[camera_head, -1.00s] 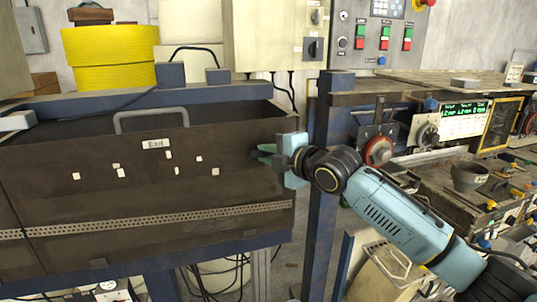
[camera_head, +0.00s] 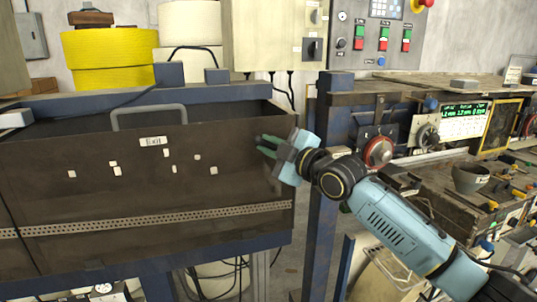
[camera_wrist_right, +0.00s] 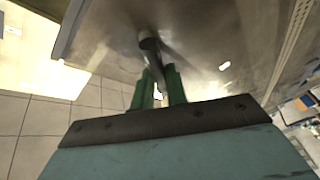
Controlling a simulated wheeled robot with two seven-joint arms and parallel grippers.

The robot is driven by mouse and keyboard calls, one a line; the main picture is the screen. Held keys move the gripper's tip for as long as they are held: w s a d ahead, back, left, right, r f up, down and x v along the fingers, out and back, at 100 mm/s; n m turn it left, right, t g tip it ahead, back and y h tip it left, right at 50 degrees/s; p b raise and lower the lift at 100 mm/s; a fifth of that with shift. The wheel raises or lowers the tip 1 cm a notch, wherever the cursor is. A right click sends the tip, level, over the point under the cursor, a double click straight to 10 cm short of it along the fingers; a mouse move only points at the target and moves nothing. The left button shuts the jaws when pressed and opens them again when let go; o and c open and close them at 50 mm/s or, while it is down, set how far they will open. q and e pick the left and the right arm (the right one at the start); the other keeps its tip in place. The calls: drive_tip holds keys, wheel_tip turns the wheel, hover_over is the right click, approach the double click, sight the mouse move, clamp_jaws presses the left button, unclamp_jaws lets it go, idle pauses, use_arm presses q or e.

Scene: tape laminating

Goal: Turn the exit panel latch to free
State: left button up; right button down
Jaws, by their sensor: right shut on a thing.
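The dark brown exit panel (camera_head: 90,200) with its white "Exit" label (camera_head: 153,141) stands upright at the left in the head view. My right gripper (camera_head: 267,146) is at the panel's right end, its green fingers pointing left and slightly up. In the right wrist view, the fingers (camera_wrist_right: 160,88) are shut on the latch (camera_wrist_right: 150,45), a dark round pivot with a lever running down between them. The latch is hidden by my gripper in the head view. My left gripper is not in view.
A grey handle (camera_head: 148,112) rises from the panel's top edge. A blue post (camera_head: 320,180) stands just right of my gripper.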

sight(273, 127)
drive_tip(key=m, duration=0.2)
drive_tip(key=m+t+b, duration=0.1)
drive_tip(key=shift+w+d+r+y, duration=0.1)
drive_tip(key=shift+d+r+y, duration=0.1)
drive_tip(key=shift+d+y, duration=0.1)
drive_tip(key=m+t, duration=0.1)
drive_tip(key=m, duration=0.1)
drive_tip(key=m+t, duration=0.1)
drive_tip(key=m, duration=0.1)
drive_tip(key=d+m+t, duration=0.1)
drive_tip(key=m, duration=0.1)
drive_tip(key=shift+w+r, duration=0.15)
drive_tip(key=shift+r, duration=0.25)
drive_tip(key=shift+w+d+m+t+h+p, duration=0.1)
drive_tip(key=shift+d+m+t+h+p, duration=0.35)
drive_tip(key=shift+m, duration=0.8)
drive_tip(key=shift+w+d+m+t+h, duration=0.1)
drive_tip(key=shift+m+t+h, duration=0.6)
drive_tip(key=shift+m, duration=0.55)
drive_tip(key=c, duration=1.4)
unclamp_jaws()
